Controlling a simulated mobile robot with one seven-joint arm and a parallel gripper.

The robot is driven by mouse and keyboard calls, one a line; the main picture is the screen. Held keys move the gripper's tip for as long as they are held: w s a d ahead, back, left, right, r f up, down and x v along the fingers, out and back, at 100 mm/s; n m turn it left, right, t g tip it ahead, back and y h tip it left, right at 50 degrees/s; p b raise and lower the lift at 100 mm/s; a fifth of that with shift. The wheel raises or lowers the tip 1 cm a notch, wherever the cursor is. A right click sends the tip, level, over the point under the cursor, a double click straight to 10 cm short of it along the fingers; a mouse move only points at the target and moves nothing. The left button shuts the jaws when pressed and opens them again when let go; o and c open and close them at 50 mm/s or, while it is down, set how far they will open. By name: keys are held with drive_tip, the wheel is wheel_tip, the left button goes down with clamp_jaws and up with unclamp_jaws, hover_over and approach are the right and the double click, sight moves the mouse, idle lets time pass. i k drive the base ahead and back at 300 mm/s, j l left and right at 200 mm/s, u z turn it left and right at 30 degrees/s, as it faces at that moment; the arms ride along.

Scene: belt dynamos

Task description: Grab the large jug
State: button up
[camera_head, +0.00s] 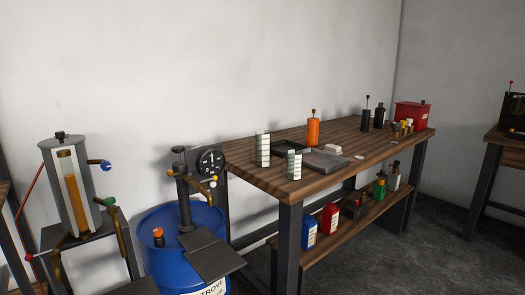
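No vessel is clearly marked as the large jug, and I cannot tell which one it is. An orange can with a thin top spout (313,131) stands upright on the wooden workbench (270,180). A bulky red container (411,115) stands at the bench's far right end. A blue jug-like container (308,232) and a red one (329,219) stand side by side on the bench's lower shelf (335,236). My gripper is not in view.
A blue drum (160,262) with a pump, a round gauge (210,161) and dark plates (212,260) stands left of the bench. A glass-fronted column device (72,190) stands further left. Dark floor (425,240) is clear between the bench and another table (505,150) at right.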

sight(262, 139)
drive_tip(key=i+l+u, duration=0.25)
drive_tip(key=i, duration=0.15)
drive_tip(key=i+l+u, duration=0.25)
drive_tip(key=i, duration=0.15)
